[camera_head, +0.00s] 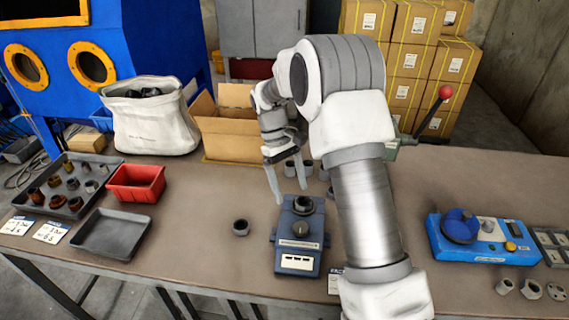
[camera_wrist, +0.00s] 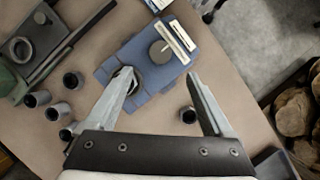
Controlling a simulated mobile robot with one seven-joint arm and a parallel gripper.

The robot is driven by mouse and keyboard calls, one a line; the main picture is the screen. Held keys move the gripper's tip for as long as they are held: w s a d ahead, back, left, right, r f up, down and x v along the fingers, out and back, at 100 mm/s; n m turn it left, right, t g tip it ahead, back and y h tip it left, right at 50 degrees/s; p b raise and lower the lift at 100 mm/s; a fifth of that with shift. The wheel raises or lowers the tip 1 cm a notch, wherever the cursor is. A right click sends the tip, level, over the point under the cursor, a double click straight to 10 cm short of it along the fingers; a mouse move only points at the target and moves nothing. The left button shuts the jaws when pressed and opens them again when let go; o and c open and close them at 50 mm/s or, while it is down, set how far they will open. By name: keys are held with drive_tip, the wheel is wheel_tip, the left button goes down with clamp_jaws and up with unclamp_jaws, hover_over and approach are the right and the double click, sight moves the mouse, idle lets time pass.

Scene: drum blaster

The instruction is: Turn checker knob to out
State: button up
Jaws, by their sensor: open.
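A blue-grey box device, seemingly the checker (camera_head: 283,252), stands on the table in front of my arm. It has a round grey knob (camera_head: 300,228) on its top and a dark ring-shaped socket behind the knob. In the wrist view the checker (camera_wrist: 178,75) lies beyond my fingers, with its knob (camera_wrist: 160,52) past the fingertips and the socket partly behind the left finger. My gripper (camera_head: 288,193) is open, pointing down above the back of the checker. In the wrist view my gripper (camera_wrist: 161,78) has nothing between its fingers. The knob's setting cannot be read.
A loose grey nut (camera_head: 241,227) lies left of the checker, and several grey cylinders stand behind it. A blue device with a dial (camera_head: 462,228) is at right. A red bin (camera_head: 136,182), a grey tray (camera_head: 112,234) and a cardboard box (camera_head: 230,137) stand at left.

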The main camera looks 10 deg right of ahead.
drive_tip(key=v, duration=0.6)
drive_tip(key=shift+r, duration=0.2)
drive_tip(key=s+d+r+m+t+y, duration=0.15)
drive_tip(key=s+r+t, duration=0.25)
drive_tip(key=s+r, duration=0.8)
drive_tip(key=s+d+r+m+t, duration=0.1)
drive_tip(key=s+m+t, duration=0.3)
drive_tip(key=s, duration=1.1)
drive_tip(key=shift+s+d+r+t+y, duration=0.15)
drive_tip(key=shift+d+r+t+y, duration=0.15)
drive_tip(key=shift+t, duration=0.5)
